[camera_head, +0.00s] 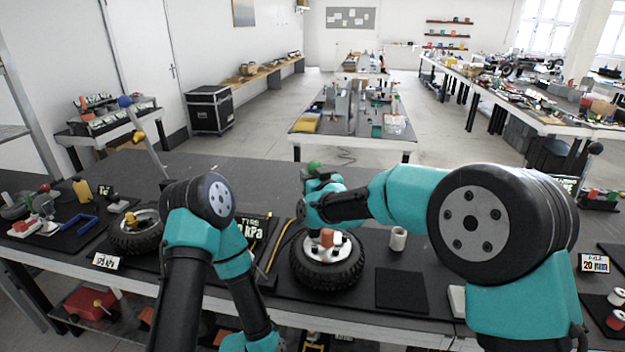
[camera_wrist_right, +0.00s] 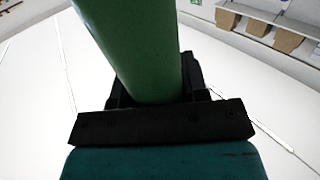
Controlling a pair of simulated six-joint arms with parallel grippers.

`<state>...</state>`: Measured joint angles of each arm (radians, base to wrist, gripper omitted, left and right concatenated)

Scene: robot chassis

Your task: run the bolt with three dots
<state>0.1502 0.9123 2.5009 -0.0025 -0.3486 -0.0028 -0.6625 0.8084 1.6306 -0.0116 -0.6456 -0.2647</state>
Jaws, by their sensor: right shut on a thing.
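A black-tyred wheel (camera_head: 348,272) lies flat on the bench in front of me, its pale hub facing up with several bolt ends around it. The dots on the bolts are too small to read. My right gripper (camera_head: 318,196) is above the wheel, shut on a green cylindrical handle (camera_wrist_right: 135,45); the handle's green top (camera_head: 313,168) also shows in the head view. An orange piece (camera_head: 327,238) sits below the gripper at the hub; whether it belongs to the held tool or touches a bolt I cannot tell. My left gripper is out of view.
A second wheel (camera_head: 136,238) lies to the left, behind my left arm. A pressure sign (camera_head: 252,226) stands between the wheels. A white cylinder (camera_head: 398,239) and a dark square mat (camera_head: 401,289) are right of the wheel. A 20 mm sign (camera_head: 594,263) is far right.

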